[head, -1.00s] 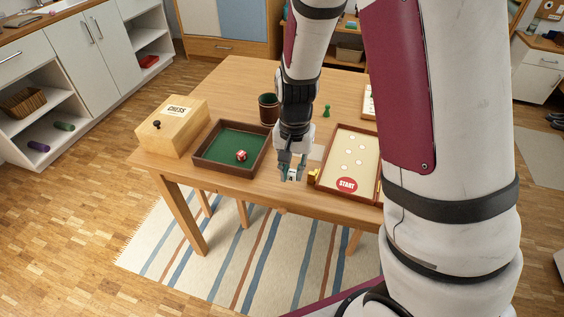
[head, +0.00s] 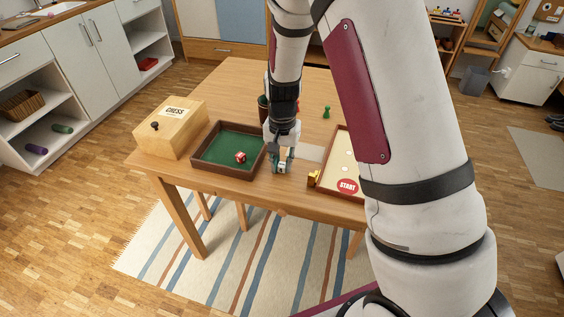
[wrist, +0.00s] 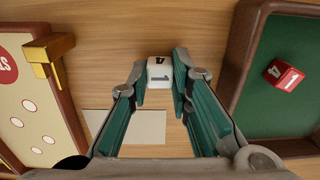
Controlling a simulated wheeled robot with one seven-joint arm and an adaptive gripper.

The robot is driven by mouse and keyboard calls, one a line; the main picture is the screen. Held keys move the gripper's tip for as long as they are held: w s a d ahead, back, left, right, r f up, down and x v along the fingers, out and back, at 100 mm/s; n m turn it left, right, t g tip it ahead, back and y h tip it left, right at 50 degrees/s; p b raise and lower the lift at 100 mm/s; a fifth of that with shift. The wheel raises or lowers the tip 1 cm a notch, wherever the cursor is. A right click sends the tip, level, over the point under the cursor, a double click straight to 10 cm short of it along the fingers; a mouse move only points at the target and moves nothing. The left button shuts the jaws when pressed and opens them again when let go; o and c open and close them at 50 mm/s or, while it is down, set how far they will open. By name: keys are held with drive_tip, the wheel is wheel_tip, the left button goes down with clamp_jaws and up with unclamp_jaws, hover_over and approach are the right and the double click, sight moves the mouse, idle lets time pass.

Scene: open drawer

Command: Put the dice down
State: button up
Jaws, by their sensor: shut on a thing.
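My gripper (head: 282,164) is shut on a white die (wrist: 157,74) with dark numbers on its faces. In the head view the white die (head: 282,168) shows small between the fingertips, over the table's front part, between the dice tray and the game board. Whether it touches the table I cannot tell. A red die (head: 240,157) with white numbers lies in the green-lined dice tray (head: 222,174), left of my gripper. In the wrist view the red die (wrist: 284,75) and the tray (wrist: 243,60) are on the right.
The game board (head: 326,184) with a brass-coloured latch-like piece (wrist: 48,52) is right of my gripper. A pale card (wrist: 110,122) lies on the wooden table (head: 235,78). A chess box (head: 170,128), a partly hidden cup (head: 262,101) and a green pawn (head: 326,112) stand there too.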

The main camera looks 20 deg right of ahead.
sight(282, 165)
drive_tip(key=shift+f, duration=0.1)
drive_tip(key=shift+f, duration=0.1)
drive_tip(key=o, duration=0.8)
wheel_tip(282, 165, up, 13)
drive_tip(key=shift+s+f+p, duration=0.1)
drive_tip(key=shift+f+p, duration=0.05)
drive_tip(key=shift+p, duration=0.65)
